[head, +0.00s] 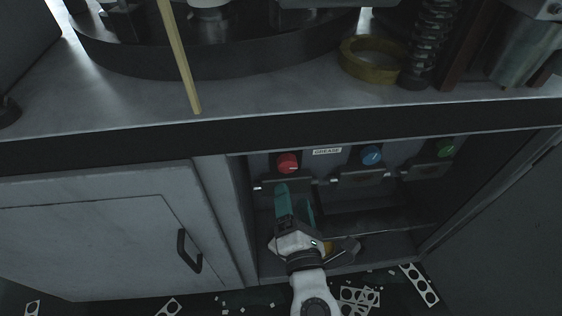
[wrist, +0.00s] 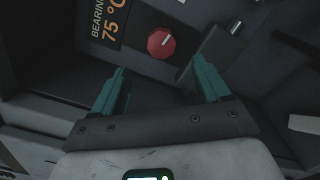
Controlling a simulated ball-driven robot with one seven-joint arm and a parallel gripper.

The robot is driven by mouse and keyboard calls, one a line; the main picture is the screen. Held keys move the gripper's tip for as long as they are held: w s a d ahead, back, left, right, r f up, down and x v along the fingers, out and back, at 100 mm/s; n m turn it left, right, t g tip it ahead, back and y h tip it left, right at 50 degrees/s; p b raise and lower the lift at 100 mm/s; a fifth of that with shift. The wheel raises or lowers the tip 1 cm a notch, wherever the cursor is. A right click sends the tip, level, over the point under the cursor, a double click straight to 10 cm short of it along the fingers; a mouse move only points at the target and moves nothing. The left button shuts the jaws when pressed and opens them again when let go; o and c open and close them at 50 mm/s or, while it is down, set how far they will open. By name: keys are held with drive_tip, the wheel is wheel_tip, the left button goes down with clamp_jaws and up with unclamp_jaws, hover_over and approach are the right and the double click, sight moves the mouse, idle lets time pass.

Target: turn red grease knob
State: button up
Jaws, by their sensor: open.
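The red grease knob (head: 288,163) sits on the back panel of an open recess under the machine table, left of the GREASE label (head: 327,151). It has a pale pointer line. In the wrist view the red knob (wrist: 161,43) lies ahead of the fingertips, roughly midway between them and apart from them. My gripper (head: 294,194) has teal fingers and is open and empty, just below the red knob in the head view. In the wrist view my gripper (wrist: 160,72) shows both fingers spread wide.
A blue knob (head: 372,154) and a green knob (head: 445,148) sit to the right. A metal bracket (wrist: 213,55) is close to the right finger. A BEARING 75 °C display (wrist: 109,22) is at the upper left. A cabinet door (head: 100,235) stands left of the recess. Punched metal scraps (head: 419,284) lie below.

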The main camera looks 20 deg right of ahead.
sight(288, 168)
drive_tip(key=x, duration=1)
drive_tip(key=shift+d+f+b, duration=0.1)
drive_tip(key=shift+b, duration=0.2)
drive_tip(key=c, duration=1)
